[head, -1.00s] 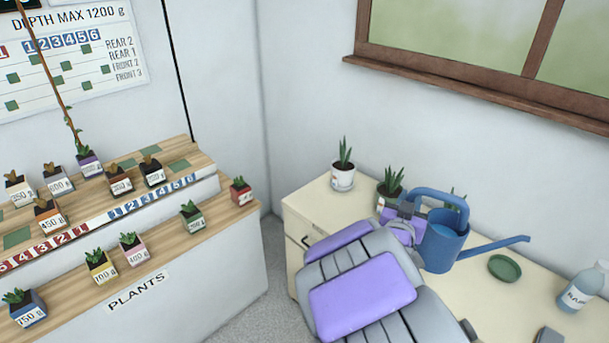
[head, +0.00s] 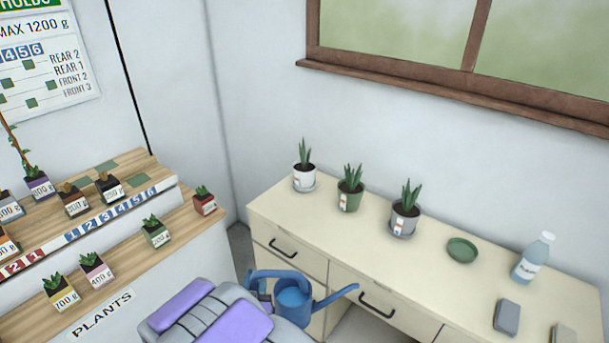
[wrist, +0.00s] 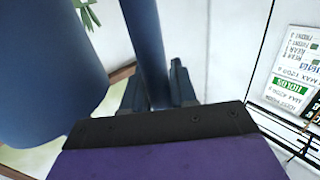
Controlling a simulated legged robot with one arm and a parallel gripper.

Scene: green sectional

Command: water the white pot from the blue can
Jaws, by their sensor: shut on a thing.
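The blue can (head: 293,299) is in front of the cabinet's drawer fronts in the head view, roughly upright, its spout pointing right. Light blue water shows in its open top. My gripper (head: 262,288) is shut on the can's handle, its fingers partly hidden behind my arm. In the wrist view my gripper (wrist: 158,90) closes around the blue handle bar, with the can's body (wrist: 45,70) at left. The white pot (head: 303,178) holds a spiky green plant and stands on a saucer at the cabinet top's left end, apart from the can.
A wooden plant shelf (head: 135,262) with several small pots is at left.

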